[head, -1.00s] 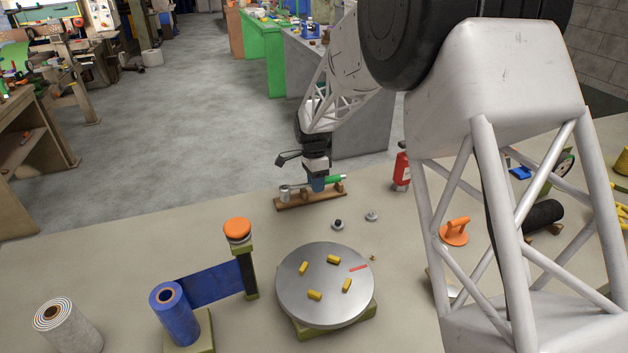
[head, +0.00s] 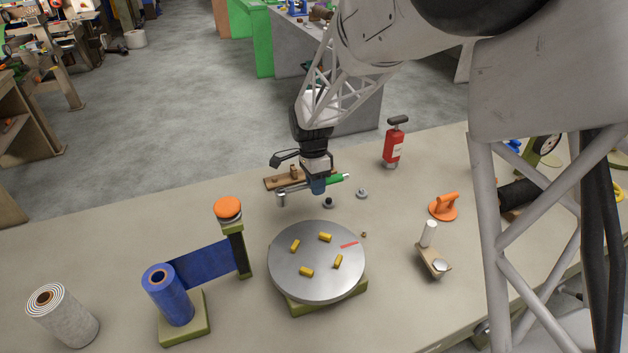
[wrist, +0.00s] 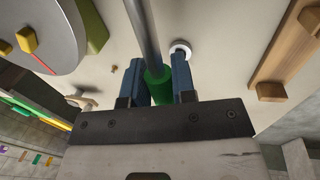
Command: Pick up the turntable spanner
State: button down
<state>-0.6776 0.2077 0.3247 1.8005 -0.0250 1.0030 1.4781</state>
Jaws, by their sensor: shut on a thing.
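The turntable spanner (head: 335,181) has a green handle and a grey metal shaft with a socket-like end (head: 282,199) at its left. My gripper (head: 318,186) is shut on it and holds it clear of its wooden rest (head: 274,181), level above the table. In the wrist view the green handle (wrist: 158,88) is between the blue fingers of my gripper (wrist: 159,82), and the shaft runs up out of the picture. The round grey turntable (head: 317,262) with several yellow blocks stands in front of my gripper.
Two small nuts or knobs, a dark-topped one (head: 328,202) and a grey one (head: 362,193), sit behind the turntable. An orange-topped post (head: 228,208) with blue film (head: 207,267) stands left. A red extinguisher (head: 393,147) and an orange suction handle (head: 443,206) are right.

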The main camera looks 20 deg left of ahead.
jog(key=shift+s+d, duration=0.1)
jog(key=shift+s, duration=0.05)
jog(key=shift+d, duration=0.1)
dwell(0.7)
jog(key=w+d+r+m, duration=0.2)
jog(key=w+d+m, duration=0.1)
jog(key=w+d, duration=0.5)
jog(key=shift+d+m+y, duration=0.3)
jog(key=shift+d+m, duration=0.1)
jog(key=shift+d, duration=1.1)
jog(key=shift+r, duration=0.1)
jog(key=shift+f, duration=0.2)
jog(key=shift+f, duration=2.2)
jog(key=shift+f, duration=1.05)
jog(key=shift+s, duration=0.1)
dwell(0.4)
